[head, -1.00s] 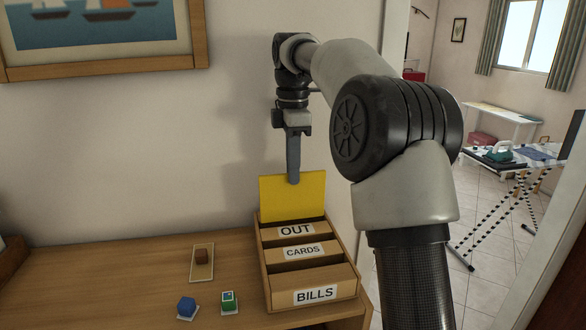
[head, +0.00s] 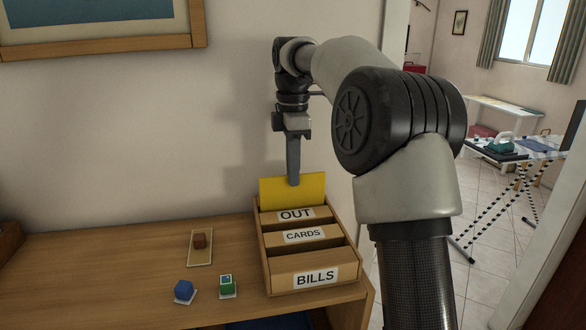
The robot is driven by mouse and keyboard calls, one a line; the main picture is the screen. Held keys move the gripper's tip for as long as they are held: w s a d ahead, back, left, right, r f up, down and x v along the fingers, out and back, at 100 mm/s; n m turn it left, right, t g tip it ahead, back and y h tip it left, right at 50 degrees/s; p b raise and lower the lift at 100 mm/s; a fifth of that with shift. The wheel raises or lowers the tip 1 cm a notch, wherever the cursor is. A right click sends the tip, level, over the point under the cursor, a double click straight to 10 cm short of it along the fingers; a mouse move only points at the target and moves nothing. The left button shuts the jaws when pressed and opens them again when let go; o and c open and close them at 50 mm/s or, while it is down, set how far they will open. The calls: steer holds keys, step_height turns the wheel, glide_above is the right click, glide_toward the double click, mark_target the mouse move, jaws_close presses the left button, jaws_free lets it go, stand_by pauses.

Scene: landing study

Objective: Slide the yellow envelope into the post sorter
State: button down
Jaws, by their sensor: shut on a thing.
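The yellow envelope (head: 305,190) stands upright at the back of the wooden post sorter (head: 350,255). Its lower part is hidden behind the divider labelled OUT (head: 296,214), so it is in the rearmost slot. My gripper (head: 294,181) points straight down and is shut on the envelope's top edge. In front of OUT are the dividers labelled CARDS (head: 304,235) and BILLS (head: 315,277). The slots behind CARDS and BILLS look empty from here.
The sorter stands on a wooden desk (head: 110,270) near its right end. A wall is close behind.

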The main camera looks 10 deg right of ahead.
steer(key=shift+f, duration=0.35)
steer(key=c, duration=1.5)
jaws_free()
steer(key=shift+c, duration=0.2)
steer(key=shift+r, duration=0.1)
step_height(320, 180, up, 3)
steer(key=p, duration=0.3)
step_height(320, 180, up, 8)
